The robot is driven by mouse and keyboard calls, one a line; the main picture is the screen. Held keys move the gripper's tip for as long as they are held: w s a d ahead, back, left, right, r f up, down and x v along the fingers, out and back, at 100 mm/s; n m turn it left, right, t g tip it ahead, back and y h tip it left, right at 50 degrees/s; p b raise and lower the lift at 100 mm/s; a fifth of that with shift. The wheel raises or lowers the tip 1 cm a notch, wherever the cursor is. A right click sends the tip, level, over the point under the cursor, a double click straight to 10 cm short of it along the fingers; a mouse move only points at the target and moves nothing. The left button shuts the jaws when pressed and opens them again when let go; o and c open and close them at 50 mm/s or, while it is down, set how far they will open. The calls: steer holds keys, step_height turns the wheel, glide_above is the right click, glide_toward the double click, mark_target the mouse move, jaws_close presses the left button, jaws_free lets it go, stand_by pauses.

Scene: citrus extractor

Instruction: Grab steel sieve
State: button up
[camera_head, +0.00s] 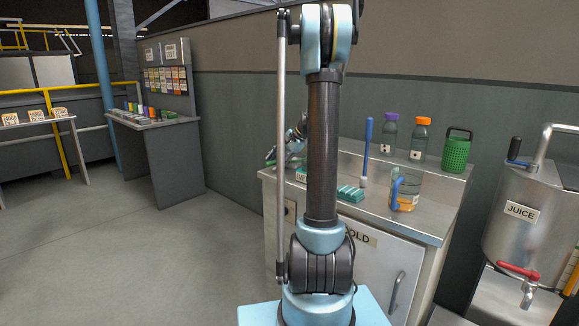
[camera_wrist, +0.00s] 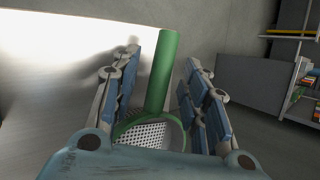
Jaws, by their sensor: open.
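The steel sieve shows in the wrist view as a perforated metal bowl (camera_wrist: 152,132) with a green rim and a thick green handle (camera_wrist: 160,85). The handle points away from me, up the picture. My gripper (camera_wrist: 163,58) is open, with one blue-padded finger to the left of the handle and one to the right. Gaps show between the handle and both fingers, and nothing is held. The lower part of the sieve is hidden by the gripper's palm. In the head view my gripper (camera_head: 287,150) is partly behind my arm, low over the counter's left end.
The steel counter (camera_head: 425,222) also holds teal blocks (camera_head: 350,193), a blue-handled brush (camera_head: 367,150), a glass jug (camera_head: 406,190), two capped bottles (camera_head: 421,140) and a green perforated basket (camera_head: 456,151). A juice tank (camera_head: 520,235) stands at right. The floor at left is clear.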

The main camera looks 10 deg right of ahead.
jaws_close()
stand_by(0.3)
